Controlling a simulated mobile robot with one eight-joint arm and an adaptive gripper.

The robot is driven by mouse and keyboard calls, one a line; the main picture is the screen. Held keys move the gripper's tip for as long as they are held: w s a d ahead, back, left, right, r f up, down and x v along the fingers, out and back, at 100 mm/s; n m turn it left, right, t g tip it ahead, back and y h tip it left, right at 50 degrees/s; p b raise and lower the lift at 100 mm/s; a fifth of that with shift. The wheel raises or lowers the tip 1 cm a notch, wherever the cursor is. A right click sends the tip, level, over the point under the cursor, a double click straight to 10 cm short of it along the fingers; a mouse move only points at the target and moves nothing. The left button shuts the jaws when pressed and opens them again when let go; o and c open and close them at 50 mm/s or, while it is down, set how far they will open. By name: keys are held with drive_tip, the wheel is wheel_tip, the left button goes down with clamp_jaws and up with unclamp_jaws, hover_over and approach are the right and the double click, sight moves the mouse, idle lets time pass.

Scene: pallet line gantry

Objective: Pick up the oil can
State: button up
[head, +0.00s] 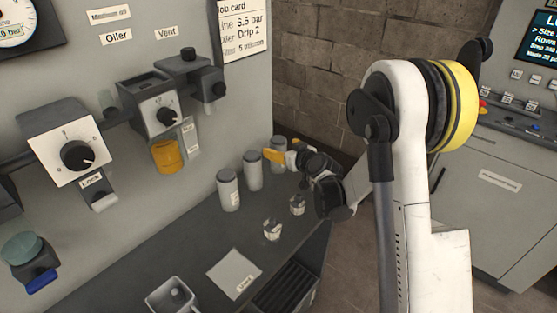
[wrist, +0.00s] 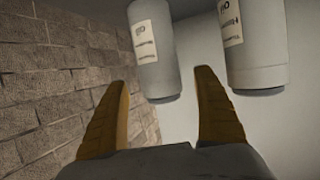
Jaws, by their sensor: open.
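Three similar grey cylindrical cans stand in a row along the back of the bench: a near can (head: 228,190), a middle can (head: 252,170) and a far can (head: 279,143). In the head view I cannot tell which one is the oil can. My gripper (head: 285,153) is at the far can, its yellow fingers open. The wrist view shows my open, empty gripper (wrist: 162,88) with one labelled can (wrist: 156,55) ahead between the fingertips. A second labelled can (wrist: 254,50) is to the right, beyond the right finger. The label writing is only partly visible and I cannot read it surely.
Two small clear labelled containers (head: 272,230) (head: 297,205) stand in front of the cans. A white card (head: 233,273) and a grey box (head: 172,297) are nearer on the bench (head: 130,268). The oiler panel rises behind, and a brick wall (head: 335,85) is beyond.

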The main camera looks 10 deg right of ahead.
drive_tip(key=x, duration=0.2)
drive_tip(key=shift+w+f, duration=0.15)
drive_tip(key=shift+w, duration=0.15)
drive_tip(key=c, duration=1.5)
